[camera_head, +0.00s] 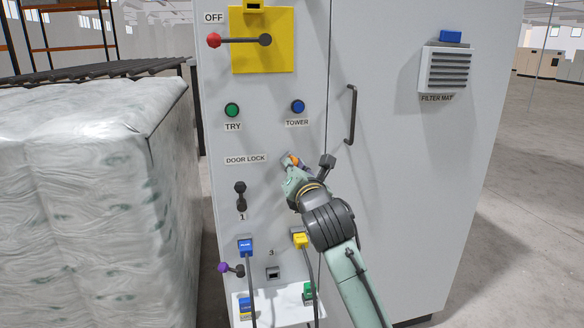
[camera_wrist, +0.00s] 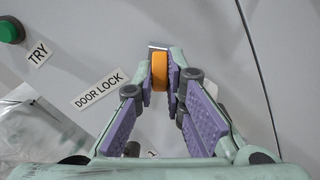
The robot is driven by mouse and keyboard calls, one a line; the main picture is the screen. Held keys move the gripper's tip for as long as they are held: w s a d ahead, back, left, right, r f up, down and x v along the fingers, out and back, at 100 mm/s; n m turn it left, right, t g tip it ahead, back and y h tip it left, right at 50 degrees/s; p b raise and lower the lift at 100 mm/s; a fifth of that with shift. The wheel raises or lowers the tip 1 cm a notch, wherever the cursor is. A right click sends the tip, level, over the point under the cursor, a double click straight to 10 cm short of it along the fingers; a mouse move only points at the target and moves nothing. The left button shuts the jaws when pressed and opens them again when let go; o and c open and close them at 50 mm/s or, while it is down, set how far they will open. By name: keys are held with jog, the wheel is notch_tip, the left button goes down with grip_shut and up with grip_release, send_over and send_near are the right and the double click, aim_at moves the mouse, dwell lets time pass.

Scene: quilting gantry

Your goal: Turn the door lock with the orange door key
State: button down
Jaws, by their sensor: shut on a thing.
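The orange door key (camera_wrist: 159,72) is between the fingertips of my gripper (camera_wrist: 160,75), which is shut on it. In the head view the key (camera_head: 294,160) shows as a small orange spot at the tip of my gripper (camera_head: 290,165). The door lock (camera_wrist: 158,46) shows as a small grey metal edge just beyond the key, to the right of the DOOR LOCK label (camera_head: 246,159). The key is at the lock face. How deep it sits, and the keyway itself, are hidden by the key and fingers.
The grey cabinet has a black door handle (camera_head: 351,114) to the right. Green TRY (camera_head: 232,110) and blue TOWER (camera_head: 298,106) buttons are above. A red-knobbed lever (camera_head: 236,40) is higher. Blue (camera_head: 246,246) and yellow (camera_head: 300,239) plugs with cables are below. A wrapped bale (camera_head: 90,200) stands left.

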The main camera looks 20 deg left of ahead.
jog(key=shift+n+b, duration=1)
jog(key=shift+n, duration=0.9)
